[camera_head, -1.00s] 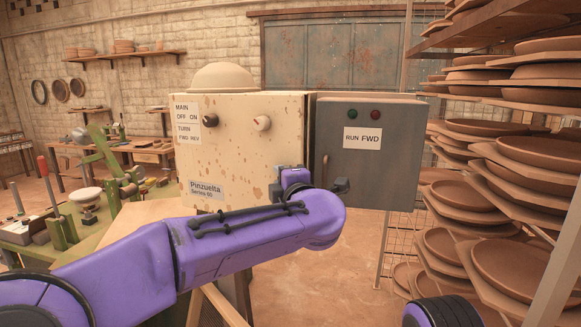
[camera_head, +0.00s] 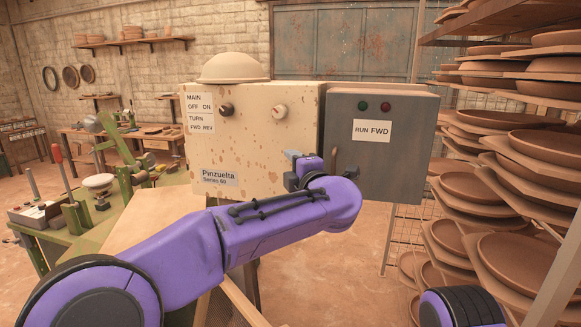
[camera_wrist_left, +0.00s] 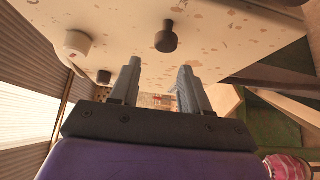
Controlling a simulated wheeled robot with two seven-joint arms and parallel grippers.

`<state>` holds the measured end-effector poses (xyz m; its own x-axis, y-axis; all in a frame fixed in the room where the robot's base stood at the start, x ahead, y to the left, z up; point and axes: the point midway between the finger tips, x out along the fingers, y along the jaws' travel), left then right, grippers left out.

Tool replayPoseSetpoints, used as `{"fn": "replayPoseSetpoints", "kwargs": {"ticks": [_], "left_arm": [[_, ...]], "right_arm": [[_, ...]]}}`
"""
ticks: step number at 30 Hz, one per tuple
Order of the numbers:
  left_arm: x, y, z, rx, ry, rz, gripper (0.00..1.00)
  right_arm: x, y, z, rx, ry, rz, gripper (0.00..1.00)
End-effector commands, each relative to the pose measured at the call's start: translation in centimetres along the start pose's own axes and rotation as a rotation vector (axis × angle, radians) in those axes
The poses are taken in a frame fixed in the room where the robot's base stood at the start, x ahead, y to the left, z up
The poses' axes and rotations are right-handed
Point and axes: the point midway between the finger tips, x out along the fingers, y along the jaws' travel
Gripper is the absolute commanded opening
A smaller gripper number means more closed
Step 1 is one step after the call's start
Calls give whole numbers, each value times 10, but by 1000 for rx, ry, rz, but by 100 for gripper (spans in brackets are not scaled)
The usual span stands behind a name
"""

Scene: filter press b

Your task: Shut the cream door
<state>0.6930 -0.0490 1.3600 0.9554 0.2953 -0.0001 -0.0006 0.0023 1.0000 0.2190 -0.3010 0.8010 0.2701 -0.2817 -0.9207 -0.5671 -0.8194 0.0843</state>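The cream door (camera_head: 250,145) is the mottled front panel of a cabinet, with a dark knob (camera_head: 226,109) and a pale knob (camera_head: 279,111). Its right edge stands close beside the grey box, with only a thin strip between them. My left gripper (camera_head: 297,168) is at the door's lower right part. In the left wrist view its two fingers (camera_wrist_left: 158,85) are apart with nothing gripped, and the door's spotted face (camera_wrist_left: 225,35) and a dark knob (camera_wrist_left: 166,37) lie just ahead. I cannot tell whether the fingers touch the door. My right gripper is not in view.
The grey box (camera_head: 400,160) with a RUN FWD label adjoins on the right. A rounded pale dome (camera_head: 233,68) sits on the cabinet. Racks of clay dishes (camera_head: 510,185) fill the right side. A green-framed bench (camera_head: 90,220) with levers stands at left.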

Motion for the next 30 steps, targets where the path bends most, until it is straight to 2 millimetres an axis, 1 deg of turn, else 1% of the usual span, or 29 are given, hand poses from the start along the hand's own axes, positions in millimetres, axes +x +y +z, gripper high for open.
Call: {"fn": "replayPoseSetpoints", "kwargs": {"ticks": [2, 5, 8, 9, 12, 15, 18, 21, 30], "left_arm": [[-2, -1, 1, 0, -1, 0, 46], [-13, -4, 1, 1, -3, 1, 46], [-35, -6, 0, 1, -3, 3, 46], [-45, -6, 0, 1, -3, 4, 46], [-69, -5, -1, -1, -2, 3, 46], [-88, -4, -1, -1, 0, 2, 46], [-99, -2, -1, -2, 0, 1, 46], [-103, -1, -2, -2, 1, 0, 46], [-103, 0, -1, -2, 1, -1, 46]], "right_arm": [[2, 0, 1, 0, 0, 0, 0], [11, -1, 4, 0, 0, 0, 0], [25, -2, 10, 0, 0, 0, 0], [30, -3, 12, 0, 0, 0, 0], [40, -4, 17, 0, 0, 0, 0], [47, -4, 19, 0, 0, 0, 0], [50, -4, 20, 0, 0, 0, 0], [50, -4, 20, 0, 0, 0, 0], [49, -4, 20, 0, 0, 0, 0]]}}
